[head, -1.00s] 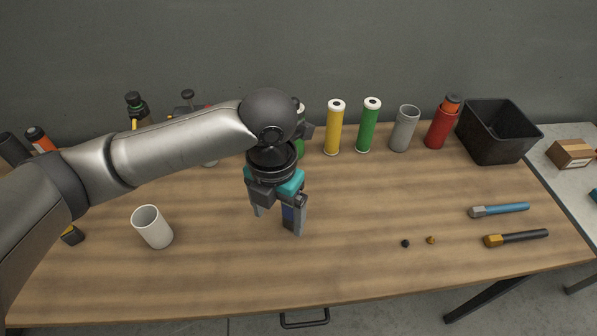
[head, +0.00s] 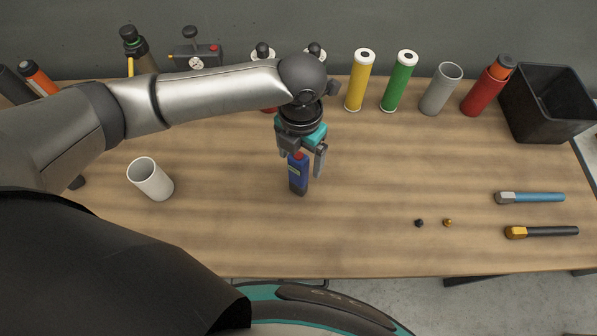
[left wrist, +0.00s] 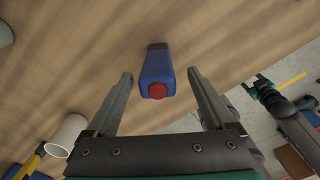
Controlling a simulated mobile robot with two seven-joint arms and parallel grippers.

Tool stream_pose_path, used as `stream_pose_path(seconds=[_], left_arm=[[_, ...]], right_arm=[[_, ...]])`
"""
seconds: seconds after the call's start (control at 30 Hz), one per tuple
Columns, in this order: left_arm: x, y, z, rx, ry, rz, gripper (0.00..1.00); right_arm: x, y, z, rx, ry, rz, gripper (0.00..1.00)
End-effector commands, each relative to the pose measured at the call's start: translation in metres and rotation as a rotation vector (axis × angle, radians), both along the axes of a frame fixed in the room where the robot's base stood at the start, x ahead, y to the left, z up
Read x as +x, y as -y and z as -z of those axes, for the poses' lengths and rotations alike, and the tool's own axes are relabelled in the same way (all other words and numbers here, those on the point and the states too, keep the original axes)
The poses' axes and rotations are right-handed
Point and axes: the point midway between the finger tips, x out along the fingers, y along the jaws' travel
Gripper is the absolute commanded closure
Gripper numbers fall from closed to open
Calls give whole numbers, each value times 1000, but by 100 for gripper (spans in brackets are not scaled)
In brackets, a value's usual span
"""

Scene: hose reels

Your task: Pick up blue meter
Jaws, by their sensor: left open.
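The blue meter (head: 298,178) stands upright on the wooden table, a dark blue block with a grey screen area and a red top. My left gripper (head: 303,163) is open above and around its top in the head view. In the left wrist view the meter (left wrist: 156,70) shows between the two spread fingers (left wrist: 160,74), with a gap on each side, its red knob nearest the camera. Neither finger visibly touches it. What looks like my right gripper (left wrist: 262,85) shows small at the right of the left wrist view; its jaws are unclear.
A white cup (head: 151,180) stands to the left. Yellow (head: 359,82) and green (head: 399,82) tubes, a grey cup (head: 440,90), a red holder (head: 485,92) and a black bin (head: 545,105) line the back right. The table around the meter is clear.

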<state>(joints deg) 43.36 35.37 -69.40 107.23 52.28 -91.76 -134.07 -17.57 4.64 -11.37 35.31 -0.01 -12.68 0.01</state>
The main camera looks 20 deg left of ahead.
Motion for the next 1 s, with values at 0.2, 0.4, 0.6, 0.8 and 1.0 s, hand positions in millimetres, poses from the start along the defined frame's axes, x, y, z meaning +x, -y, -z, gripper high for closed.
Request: stream_pose_path(seconds=[0.2, 0.4, 0.6, 0.8, 1.0], left_arm=[[-1, 0, 16, 0, -1, 0, 12], [-3, -4, 45, 1, -4, -1, 12], [-2, -3, 63, -1, 0, 0, 12], [-2, -4, 64, 0, 1, 1, 12], [-1, -4, 63, 0, 1, 0, 32]], right_arm=[[4, 0, 1, 0, 6, -1, 30], [6, -1, 0, 1, 11, -2, 30], [7, -1, 2, 2, 12, -2, 30], [8, -1, 2, 3, 13, -2, 30], [8, -1, 2, 3, 14, -3, 30]])
